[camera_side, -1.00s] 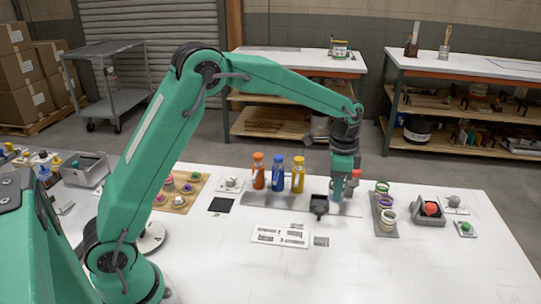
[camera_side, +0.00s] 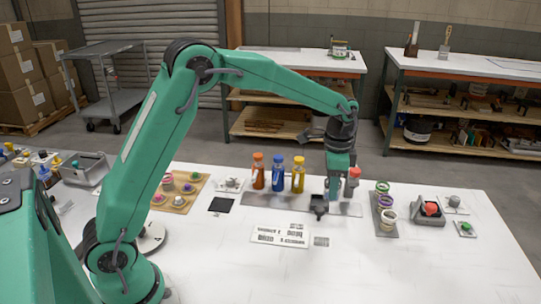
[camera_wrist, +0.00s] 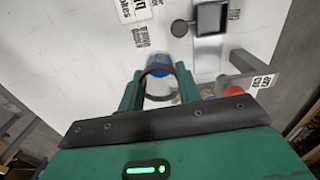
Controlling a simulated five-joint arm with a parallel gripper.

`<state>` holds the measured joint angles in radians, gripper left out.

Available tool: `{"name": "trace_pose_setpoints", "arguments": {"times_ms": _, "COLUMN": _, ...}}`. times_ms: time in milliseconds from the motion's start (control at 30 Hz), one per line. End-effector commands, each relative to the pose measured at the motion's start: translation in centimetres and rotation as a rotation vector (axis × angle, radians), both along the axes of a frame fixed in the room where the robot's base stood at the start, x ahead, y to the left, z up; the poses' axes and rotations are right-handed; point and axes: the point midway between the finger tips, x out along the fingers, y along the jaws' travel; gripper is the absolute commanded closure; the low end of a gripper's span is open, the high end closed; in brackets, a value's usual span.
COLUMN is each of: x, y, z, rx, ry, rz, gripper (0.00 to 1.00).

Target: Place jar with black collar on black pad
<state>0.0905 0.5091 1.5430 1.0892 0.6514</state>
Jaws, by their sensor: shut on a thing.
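My gripper (camera_side: 335,192) is over the far right part of the white table, pointing down. In the wrist view its two green fingers (camera_wrist: 160,74) are closed on both sides of a dark ring-shaped collar, the black collar of the jar (camera_wrist: 158,70). The jar's body is mostly hidden by the fingers in the side view, so I cannot tell whether its base touches the table. A blue round shape (camera_wrist: 181,57) shows just past the collar. The black pad (camera_side: 221,205) lies flat and bare on the table, well left of my gripper.
Bottles with orange (camera_side: 258,170), blue (camera_side: 279,173) and yellow (camera_side: 298,174) bodies stand left of my gripper. A rack of collared jars (camera_side: 386,208) stands right. A white labelled plate (camera_side: 280,235) lies in front.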

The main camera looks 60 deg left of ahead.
Motion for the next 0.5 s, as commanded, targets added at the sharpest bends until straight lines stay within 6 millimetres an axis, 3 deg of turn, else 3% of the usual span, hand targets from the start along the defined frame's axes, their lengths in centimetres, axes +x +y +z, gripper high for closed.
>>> {"name": "trace_pose_setpoints", "arguments": {"times_ms": 267, "x": -3.4, "y": 5.2, "z": 0.3, "rx": 0.0, "ry": 0.0, "rz": 0.181, "gripper": 0.91}}
{"name": "trace_pose_setpoints", "arguments": {"times_ms": 500, "x": -8.5, "y": 10.3, "z": 0.3, "rx": 0.0, "ry": 0.0, "rz": 0.399, "gripper": 0.91}}
